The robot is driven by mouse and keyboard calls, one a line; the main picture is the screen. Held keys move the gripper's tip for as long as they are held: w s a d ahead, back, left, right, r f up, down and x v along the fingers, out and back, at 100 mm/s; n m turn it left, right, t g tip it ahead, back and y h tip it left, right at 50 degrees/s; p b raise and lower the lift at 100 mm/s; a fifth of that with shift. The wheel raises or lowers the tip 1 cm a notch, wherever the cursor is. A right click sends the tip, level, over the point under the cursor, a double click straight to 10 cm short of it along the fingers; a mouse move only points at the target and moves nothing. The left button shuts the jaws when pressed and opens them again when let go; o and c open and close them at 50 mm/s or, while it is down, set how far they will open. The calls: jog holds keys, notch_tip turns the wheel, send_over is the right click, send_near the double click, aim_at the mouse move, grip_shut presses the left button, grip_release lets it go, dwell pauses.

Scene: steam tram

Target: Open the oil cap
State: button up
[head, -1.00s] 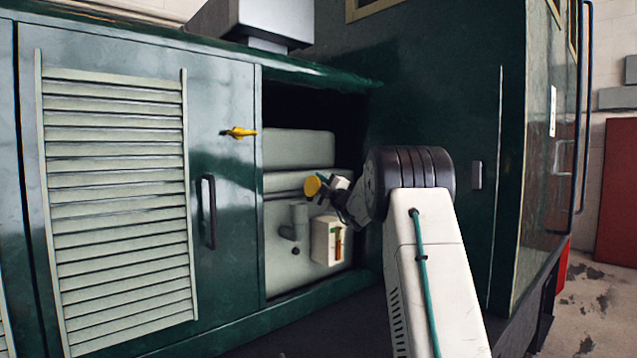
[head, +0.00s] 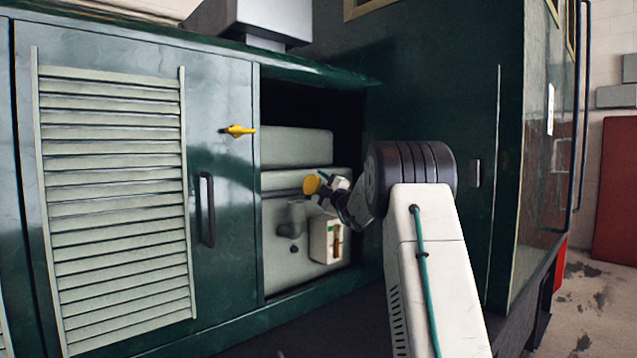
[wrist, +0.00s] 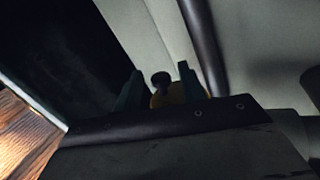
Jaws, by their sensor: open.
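The oil cap is a yellow disc (head: 311,185) in the open bay of the green tram side, in front of a pale grey tank. My gripper (head: 326,188) is just right of the cap. In the wrist view, part of the yellow cap (wrist: 168,97) shows between the two open fingers of my gripper (wrist: 160,78), with a dark round knob in front of it. The fingers appear apart from it, but contact is hard to judge. A short grey pipe (head: 297,213) stands below and left of the cap; how they join is unclear.
A cream box with a gauge (head: 325,240) sits low in the bay. A louvred door (head: 115,190) with a dark handle (head: 207,210) and a yellow latch (head: 238,131) is on the left. A green wall (head: 480,230) borders the bay on the right.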

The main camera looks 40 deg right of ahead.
jog(key=v, duration=0.6)
jog(key=shift+s, duration=0.35)
jog(key=shift+f, duration=0.1)
